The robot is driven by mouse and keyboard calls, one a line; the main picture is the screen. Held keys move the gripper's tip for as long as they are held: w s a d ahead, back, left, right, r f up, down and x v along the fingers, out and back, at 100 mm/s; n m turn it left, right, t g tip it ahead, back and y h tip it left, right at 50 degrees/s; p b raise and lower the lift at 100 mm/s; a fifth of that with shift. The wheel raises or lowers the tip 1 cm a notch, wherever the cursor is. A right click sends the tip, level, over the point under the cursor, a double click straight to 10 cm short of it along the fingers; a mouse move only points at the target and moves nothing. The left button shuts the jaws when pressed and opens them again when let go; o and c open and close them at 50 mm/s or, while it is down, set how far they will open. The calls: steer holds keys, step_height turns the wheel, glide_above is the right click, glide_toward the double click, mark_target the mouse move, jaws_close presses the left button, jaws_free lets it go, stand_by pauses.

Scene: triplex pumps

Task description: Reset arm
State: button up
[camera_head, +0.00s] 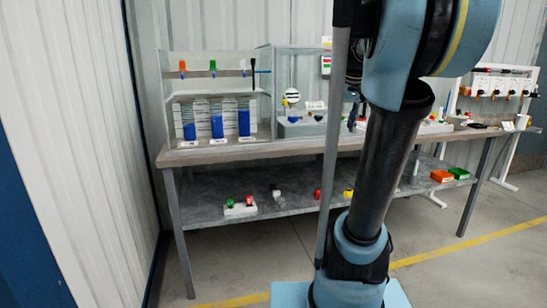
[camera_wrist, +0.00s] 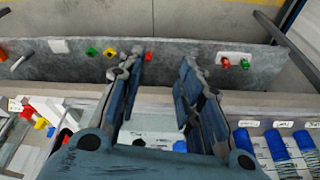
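My gripper (camera_wrist: 160,75) is open in the wrist view, with two dark blue fingers spread apart and nothing held between them. It is over the workbench, and the bench edge and lower shelf show beyond the fingertips. In the head view my arm stands in front of the bench and hides part of it. A dark shape beside the arm may be part of my gripper, but I cannot tell.
The workbench (camera_head: 300,148) holds a clear case with three blue-filled cylinders (camera_head: 217,120). Its lower shelf (camera_head: 285,203) bears red, green and yellow parts. Orange and green boxes (camera_head: 442,177) lie at the shelf's right. A corrugated wall (camera_head: 85,130) stands left.

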steer(key=s+a+f, duration=0.3)
steer(key=s+f, duration=0.9)
steer(key=f, duration=0.1)
steer(key=s+a+f+g, duration=0.1)
steer(key=s+a+f, duration=0.2)
steer(key=s+f, duration=0.9)
steer(key=shift+a+f, duration=0.15)
steer(key=shift+f, duration=0.55)
steer(key=shift+w+f, duration=0.2)
steer(key=shift+w, duration=0.2)
